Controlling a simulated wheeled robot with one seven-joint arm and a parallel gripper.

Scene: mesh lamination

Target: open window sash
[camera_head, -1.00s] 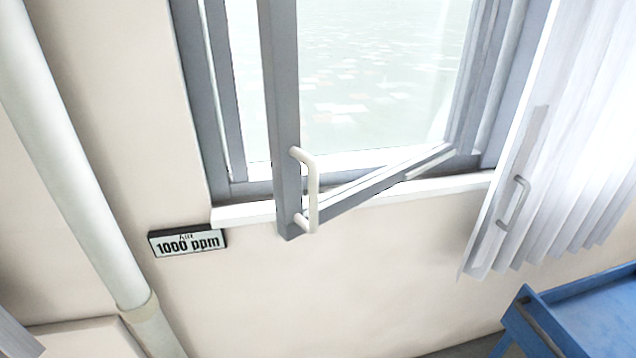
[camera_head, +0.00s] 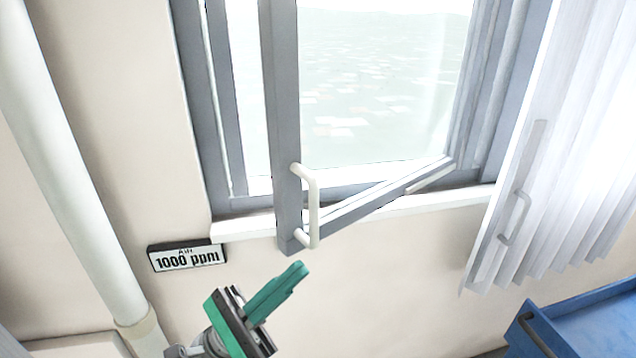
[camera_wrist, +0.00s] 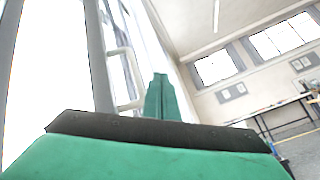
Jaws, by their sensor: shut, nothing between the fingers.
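The grey-framed window sash (camera_head: 285,120) stands swung open into the room, hinged on its right side. Its white handle (camera_head: 314,205) is on the free left edge. My gripper (camera_head: 298,270), green and black, is shut and empty, below the handle and apart from it in the head view. In the wrist view the green fingers (camera_wrist: 162,95) point ahead, with the sash frame (camera_wrist: 98,60) to their left. The handle (camera_wrist: 130,75) shows just left of the fingers; I cannot tell the exact gap.
A white curtain (camera_head: 570,150) with a grey handle hangs at the right. A blue cart (camera_head: 590,325) stands at the lower right. An air sign (camera_head: 187,255) reading 1000 ppm and a white pipe (camera_head: 70,170) are at the left. The wall below the sill (camera_head: 400,208) is bare.

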